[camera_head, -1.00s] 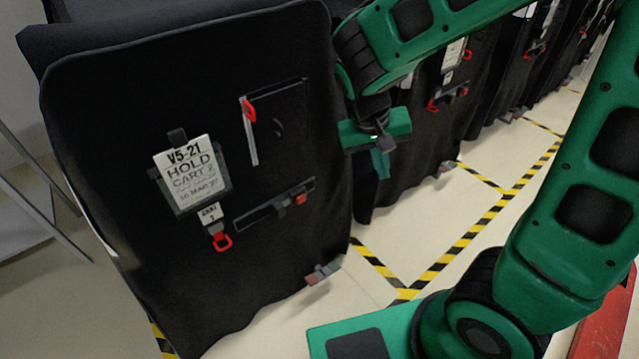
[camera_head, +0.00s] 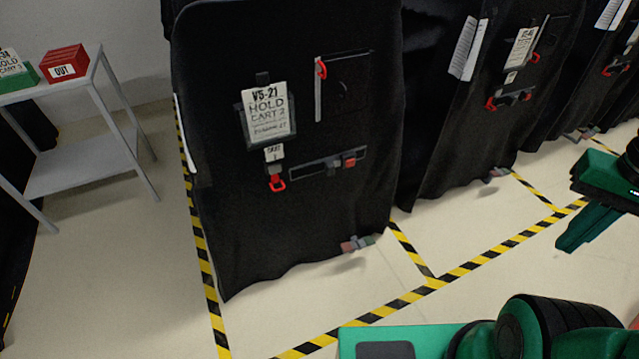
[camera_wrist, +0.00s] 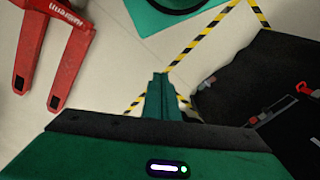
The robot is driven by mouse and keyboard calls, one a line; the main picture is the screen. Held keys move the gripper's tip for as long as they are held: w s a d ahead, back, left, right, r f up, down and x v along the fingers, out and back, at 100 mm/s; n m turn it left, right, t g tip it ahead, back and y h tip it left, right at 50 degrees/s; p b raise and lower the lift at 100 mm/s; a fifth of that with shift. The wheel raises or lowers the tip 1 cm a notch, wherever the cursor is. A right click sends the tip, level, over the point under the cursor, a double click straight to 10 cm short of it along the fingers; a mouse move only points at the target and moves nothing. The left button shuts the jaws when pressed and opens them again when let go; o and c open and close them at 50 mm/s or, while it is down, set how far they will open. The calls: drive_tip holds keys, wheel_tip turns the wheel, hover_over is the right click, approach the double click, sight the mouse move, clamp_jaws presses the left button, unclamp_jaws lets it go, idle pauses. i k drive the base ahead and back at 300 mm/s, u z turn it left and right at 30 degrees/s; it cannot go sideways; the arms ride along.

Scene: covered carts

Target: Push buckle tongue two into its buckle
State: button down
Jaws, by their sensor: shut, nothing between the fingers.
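The black cover (camera_head: 290,215) of the cart labelled "HOLD CART 2" (camera_head: 267,110) hangs upright in the middle of the head view. A dark horizontal strap (camera_head: 312,171) crosses it and ends at a buckle with a red part (camera_head: 350,162). A small grey piece sits close beside the red part; I cannot tell whether it is a tongue or whether it is seated. My gripper (camera_head: 573,240) is at the right, well apart from this cover. Its fingers (camera_wrist: 161,80) are shut and empty in the wrist view, above the floor.
A grey and red clip (camera_head: 357,243) sits at the cover's bottom edge. More covered carts (camera_head: 455,120) stand to the right. A grey table (camera_head: 90,80) stands left. A red pallet jack (camera_wrist: 50,45) shows in the wrist view.

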sight(329, 166)
drive_tip(key=z, duration=0.05)
drive_tip(key=k, duration=0.25)
drive_tip(key=z, duration=0.55)
drive_tip(key=i, duration=0.9)
drive_tip(key=u, duration=1.4)
